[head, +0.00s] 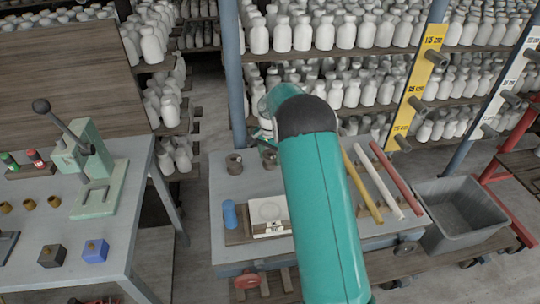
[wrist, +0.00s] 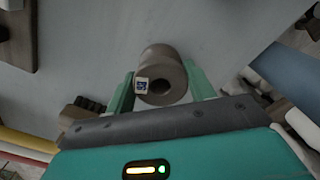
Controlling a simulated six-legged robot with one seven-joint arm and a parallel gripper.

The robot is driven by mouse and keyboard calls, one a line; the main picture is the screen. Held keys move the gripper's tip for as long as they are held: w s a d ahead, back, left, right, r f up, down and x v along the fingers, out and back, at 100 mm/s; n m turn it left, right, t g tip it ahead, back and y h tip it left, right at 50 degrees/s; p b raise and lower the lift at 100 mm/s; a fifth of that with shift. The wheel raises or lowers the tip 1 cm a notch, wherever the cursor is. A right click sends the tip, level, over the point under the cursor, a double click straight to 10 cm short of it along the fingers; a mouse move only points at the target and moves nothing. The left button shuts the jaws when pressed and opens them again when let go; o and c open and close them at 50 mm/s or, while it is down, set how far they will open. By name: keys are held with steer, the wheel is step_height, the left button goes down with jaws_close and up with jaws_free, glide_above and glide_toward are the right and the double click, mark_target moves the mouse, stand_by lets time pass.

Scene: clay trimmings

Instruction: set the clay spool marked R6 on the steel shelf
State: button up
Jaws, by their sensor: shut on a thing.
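A grey-brown clay spool (wrist: 165,62) with a hole in its end and a small white tag with blue marking sits between the two teal fingers of my gripper (wrist: 160,88) in the wrist view. The fingers close on it from both sides. The tag is too small to read surely. In the head view my arm covers most of the gripper; a spool (head: 270,159) shows just under it, over the back of the grey bench (head: 225,190). A second spool (head: 234,162) stands to its left. I cannot tell which surface is the steel shelf.
A grey bin (head: 455,210) stands right. A left table (head: 110,235) carries a green press (head: 95,180). Bottle racks fill the back.

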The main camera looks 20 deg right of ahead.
mark_target(270, 154)
steer(key=o, duration=1.2)
steer(key=shift+o, duration=0.2)
step_height(270, 154, up, 12)
steer(key=shift+r, duration=0.1)
